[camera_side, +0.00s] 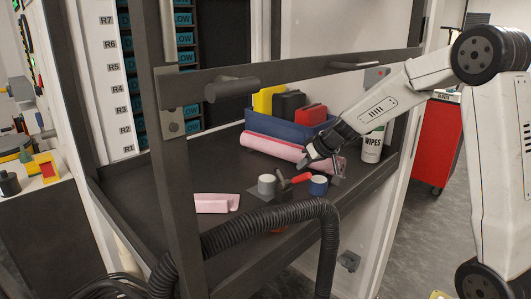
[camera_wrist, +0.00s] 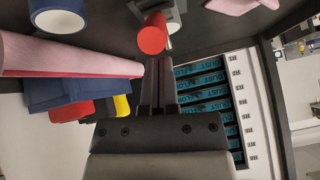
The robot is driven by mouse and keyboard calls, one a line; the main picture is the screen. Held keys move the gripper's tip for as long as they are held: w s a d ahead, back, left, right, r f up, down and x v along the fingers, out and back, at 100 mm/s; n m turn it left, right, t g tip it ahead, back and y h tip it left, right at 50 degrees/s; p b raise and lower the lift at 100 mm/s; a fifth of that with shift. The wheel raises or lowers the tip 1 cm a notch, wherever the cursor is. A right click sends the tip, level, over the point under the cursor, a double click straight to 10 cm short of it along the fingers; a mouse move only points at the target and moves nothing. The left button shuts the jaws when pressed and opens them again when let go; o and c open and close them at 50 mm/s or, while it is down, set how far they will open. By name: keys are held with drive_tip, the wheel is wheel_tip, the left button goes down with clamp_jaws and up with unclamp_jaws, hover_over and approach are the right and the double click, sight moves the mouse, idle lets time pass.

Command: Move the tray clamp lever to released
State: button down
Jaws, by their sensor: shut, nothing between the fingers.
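The lever with a red grip (camera_side: 300,179) stands on a small dark base on the dark tray (camera_side: 140,190), between a white roll and a blue roll. In the wrist view its red end (camera_wrist: 152,38) is just beyond my fingertips, with a grey metal part behind it. My gripper (camera_side: 306,163) is shut and empty, reaching in from the right just above the lever. In the wrist view the closed fingers (camera_wrist: 157,70) point toward the red end. I cannot tell whether they touch it.
A white roll (camera_side: 267,185) and a blue roll (camera_side: 318,185) flank the lever. A pink cloth (camera_side: 215,203) lies left. A black hose (camera_side: 270,215) and frame bars cross in front.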

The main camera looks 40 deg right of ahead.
sight(309, 174)
drive_tip(key=shift+w+f, duration=0.3)
drive_tip(key=shift+f, duration=0.1)
drive_tip(key=shift+s+f, duration=0.95)
drive_tip(key=shift+s, duration=0.05)
drive_tip(key=shift+s, duration=0.15)
drive_tip(key=s+f+v, duration=0.1)
drive_tip(key=v, duration=0.8)
drive_tip(key=shift+s+r, duration=0.2)
drive_tip(key=shift+s, duration=0.2)
idle(0.3)
